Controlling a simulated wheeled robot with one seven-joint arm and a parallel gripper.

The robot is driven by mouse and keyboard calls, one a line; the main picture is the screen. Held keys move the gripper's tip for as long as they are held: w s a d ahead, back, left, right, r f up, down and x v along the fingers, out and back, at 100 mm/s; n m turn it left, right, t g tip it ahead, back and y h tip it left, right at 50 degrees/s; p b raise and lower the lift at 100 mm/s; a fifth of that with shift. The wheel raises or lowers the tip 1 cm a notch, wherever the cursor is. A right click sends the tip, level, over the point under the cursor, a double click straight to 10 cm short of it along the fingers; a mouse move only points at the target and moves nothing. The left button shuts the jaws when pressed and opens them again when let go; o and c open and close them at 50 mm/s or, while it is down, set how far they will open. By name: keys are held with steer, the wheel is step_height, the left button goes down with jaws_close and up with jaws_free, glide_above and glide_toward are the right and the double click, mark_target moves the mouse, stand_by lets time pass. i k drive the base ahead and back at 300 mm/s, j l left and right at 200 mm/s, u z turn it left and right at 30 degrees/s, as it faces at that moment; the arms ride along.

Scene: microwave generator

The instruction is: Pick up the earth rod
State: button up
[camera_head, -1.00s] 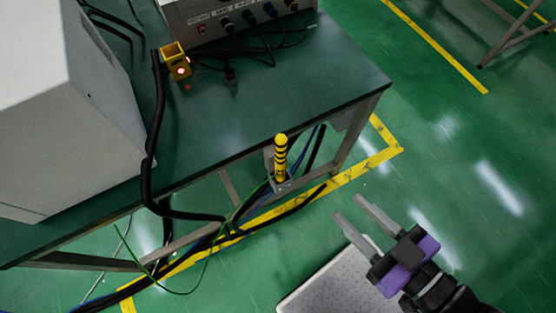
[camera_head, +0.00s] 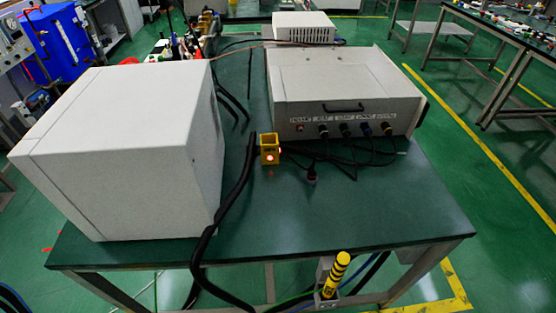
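The earth rod (camera_head: 337,274) looks to be the yellow and black striped handle at the front edge of the green table (camera_head: 400,212). It stands slightly tilted in a grey metal holder (camera_head: 322,270) on the table's front side. Its lower end is partly hidden at the bottom of the picture, where a green cable runs near it. My gripper is outside the current view.
A large grey box (camera_head: 120,150) stands on the table's left. A panel unit (camera_head: 340,95) with cables stands at the back right. A small yellow block (camera_head: 269,148) with a red light sits between them. A thick black cable (camera_head: 225,215) hangs over the front edge.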

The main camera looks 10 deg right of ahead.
mark_target(342, 261)
steer(key=k+j+u, duration=0.15)
steer(key=j+u, duration=0.2)
steer(key=k+j+u, duration=0.1)
steer(key=j+u, duration=0.15)
steer(key=u, duration=0.15)
